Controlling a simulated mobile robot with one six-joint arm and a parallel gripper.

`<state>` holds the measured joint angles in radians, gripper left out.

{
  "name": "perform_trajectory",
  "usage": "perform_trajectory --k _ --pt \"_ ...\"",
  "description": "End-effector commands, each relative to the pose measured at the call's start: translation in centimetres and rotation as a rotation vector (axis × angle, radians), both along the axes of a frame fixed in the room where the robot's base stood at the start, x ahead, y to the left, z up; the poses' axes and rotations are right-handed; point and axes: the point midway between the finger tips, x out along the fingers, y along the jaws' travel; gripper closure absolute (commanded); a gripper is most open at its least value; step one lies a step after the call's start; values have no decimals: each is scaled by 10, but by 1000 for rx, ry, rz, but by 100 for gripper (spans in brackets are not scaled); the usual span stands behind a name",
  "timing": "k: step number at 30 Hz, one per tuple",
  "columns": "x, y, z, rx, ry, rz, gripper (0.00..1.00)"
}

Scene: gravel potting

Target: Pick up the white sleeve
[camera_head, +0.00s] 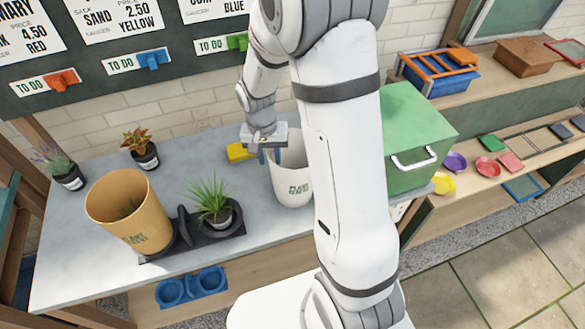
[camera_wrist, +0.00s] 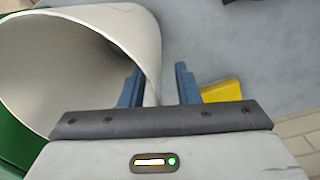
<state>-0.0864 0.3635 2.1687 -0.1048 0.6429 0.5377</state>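A gap shows between the wall and the outer finger. Whether the inner finger touches the wall cannot be told.
A yellow block (camera_head: 240,152) lies beside the sleeve, close to my gripper. A tan sleeve (camera_head: 128,212) and a spiky green plant (camera_head: 212,203) stand on a black tray to the left. A green box (camera_head: 415,135) is right of the sleeve. The table's front left is clear.

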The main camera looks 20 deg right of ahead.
Motion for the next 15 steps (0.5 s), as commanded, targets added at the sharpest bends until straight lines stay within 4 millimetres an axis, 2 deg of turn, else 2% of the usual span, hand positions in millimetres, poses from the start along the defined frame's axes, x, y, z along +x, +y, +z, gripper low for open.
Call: perform_trajectory --k 3,10,15 --pt "-1 -1 -10 -1 1 0 71" --pt "0 0 -12 0 -1 1 71" --pt "0 0 -12 0 -1 2 83"
